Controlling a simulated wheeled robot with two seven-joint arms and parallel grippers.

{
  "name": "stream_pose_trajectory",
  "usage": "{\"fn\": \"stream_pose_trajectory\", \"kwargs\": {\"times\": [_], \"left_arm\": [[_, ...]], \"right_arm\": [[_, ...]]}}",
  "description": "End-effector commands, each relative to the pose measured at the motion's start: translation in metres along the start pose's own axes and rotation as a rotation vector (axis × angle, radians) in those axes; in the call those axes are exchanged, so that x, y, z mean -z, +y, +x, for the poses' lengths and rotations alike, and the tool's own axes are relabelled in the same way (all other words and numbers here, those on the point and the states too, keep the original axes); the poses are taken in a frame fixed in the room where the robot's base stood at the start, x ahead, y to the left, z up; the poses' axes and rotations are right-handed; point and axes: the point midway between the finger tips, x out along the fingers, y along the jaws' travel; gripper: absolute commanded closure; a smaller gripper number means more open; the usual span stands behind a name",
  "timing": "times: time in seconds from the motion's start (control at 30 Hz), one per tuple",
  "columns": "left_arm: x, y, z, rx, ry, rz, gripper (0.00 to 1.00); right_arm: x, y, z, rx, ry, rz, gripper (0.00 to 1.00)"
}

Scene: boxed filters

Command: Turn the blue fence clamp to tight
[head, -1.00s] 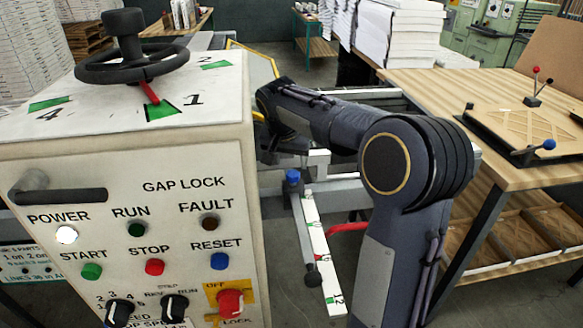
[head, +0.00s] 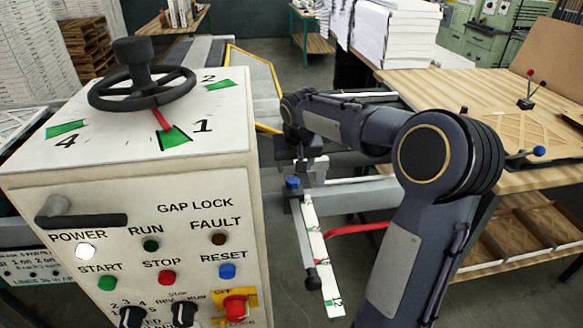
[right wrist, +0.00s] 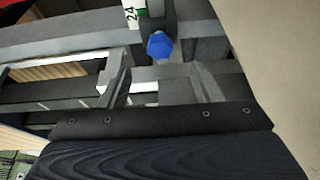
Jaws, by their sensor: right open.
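The blue fence clamp (head: 292,183) is a small blue knob at the upper end of the white ruled scale, right of the control box. It also shows in the right wrist view (right wrist: 159,46), beside the number 24. My right gripper (head: 310,168) is just above and beside the clamp in the head view. In the right wrist view its two grey fingers (right wrist: 160,76) are spread, with the clamp beyond their tips and roughly centred between them. Nothing is held. My left gripper is out of view.
The control box (head: 140,185) with its black handwheel (head: 142,88) stands close on the left. The white scale (head: 322,260) runs down toward me, with a red curved bar (head: 355,229) beside it. A wooden table (head: 450,78) stands at the right.

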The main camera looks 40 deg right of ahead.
Motion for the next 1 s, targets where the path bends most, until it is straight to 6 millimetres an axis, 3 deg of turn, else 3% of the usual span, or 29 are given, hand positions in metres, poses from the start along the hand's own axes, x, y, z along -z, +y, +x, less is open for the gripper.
{"fn": "stream_pose_trajectory", "kwargs": {"times": [0.03, 0.27, 0.7, 1.0], "left_arm": [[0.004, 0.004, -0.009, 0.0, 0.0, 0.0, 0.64], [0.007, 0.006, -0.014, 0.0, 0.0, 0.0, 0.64], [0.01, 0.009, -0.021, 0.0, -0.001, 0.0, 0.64], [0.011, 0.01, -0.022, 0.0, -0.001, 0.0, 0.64]], "right_arm": [[0.001, 0.005, -0.005, 0.012, 0.001, -0.03, 0.42], [0.0, 0.007, -0.004, 0.044, 0.021, -0.121, 0.42], [0.001, 0.004, 0.059, 0.044, 0.019, -0.123, 0.42], [0.002, 0.003, 0.073, 0.044, 0.022, -0.122, 0.42]]}}
